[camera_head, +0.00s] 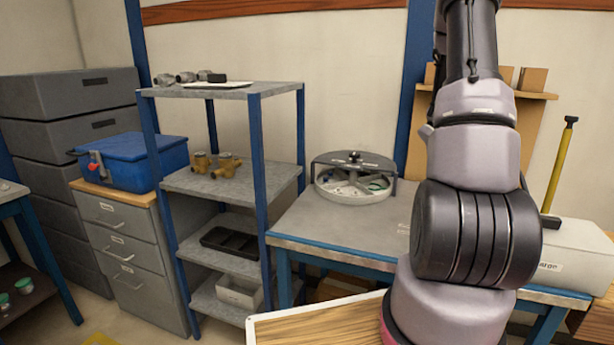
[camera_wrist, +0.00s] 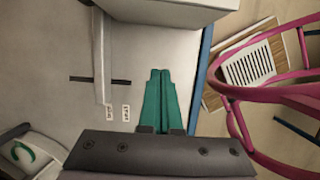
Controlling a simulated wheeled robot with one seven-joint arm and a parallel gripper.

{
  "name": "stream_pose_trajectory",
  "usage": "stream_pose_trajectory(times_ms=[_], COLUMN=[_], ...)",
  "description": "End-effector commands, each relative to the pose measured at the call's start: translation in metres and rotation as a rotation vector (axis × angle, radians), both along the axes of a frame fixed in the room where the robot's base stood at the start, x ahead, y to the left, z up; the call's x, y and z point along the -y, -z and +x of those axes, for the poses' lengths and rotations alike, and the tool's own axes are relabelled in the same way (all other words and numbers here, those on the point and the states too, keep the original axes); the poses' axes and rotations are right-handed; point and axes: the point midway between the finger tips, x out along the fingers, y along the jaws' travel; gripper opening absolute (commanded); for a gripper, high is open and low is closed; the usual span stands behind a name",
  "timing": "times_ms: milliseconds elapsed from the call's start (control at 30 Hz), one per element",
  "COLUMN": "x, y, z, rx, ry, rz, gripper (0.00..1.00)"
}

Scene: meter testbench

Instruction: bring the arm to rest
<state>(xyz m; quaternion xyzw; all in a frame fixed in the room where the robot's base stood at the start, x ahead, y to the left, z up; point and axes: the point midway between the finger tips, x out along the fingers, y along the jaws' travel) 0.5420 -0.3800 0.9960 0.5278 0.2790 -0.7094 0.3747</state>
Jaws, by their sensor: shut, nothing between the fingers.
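My gripper (camera_wrist: 160,100) shows in the wrist view with its two green fingers pressed together and nothing between them. It is above the grey top of the workbench (camera_wrist: 180,55), near its blue edge. In the head view my arm rises at the right in front of the workbench (camera_head: 325,225), and my gripper is out of the picture there.
A round tray with compartments (camera_head: 350,190) stands on the bench. Left of it is a shelf rack (camera_head: 215,180) with brass fittings (camera_head: 215,163). A pale box (camera_head: 575,250) is on the bench at right. A pink-framed object (camera_wrist: 270,95) is beside the bench edge.

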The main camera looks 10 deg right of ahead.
Motion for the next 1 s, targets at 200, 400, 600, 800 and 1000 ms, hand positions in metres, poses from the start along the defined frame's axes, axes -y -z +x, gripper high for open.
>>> stream_pose_trajectory(times_ms=[200,400,600,800,1000], x=[-0.023,-0.085,-0.157,-0.230,-0.289], y=[-0.044,-0.130,-0.206,-0.268,-0.311], z=[0.017,0.034,0.026,-0.003,-0.044], rx=[0.105,0.332,0.535,0.674,0.717], ry=[0.119,0.402,0.686,0.952,1.168], rz=[-0.027,-0.015,0.093,0.288,0.510], gripper=[0.00,0.00,0.00,0.00,0.00])
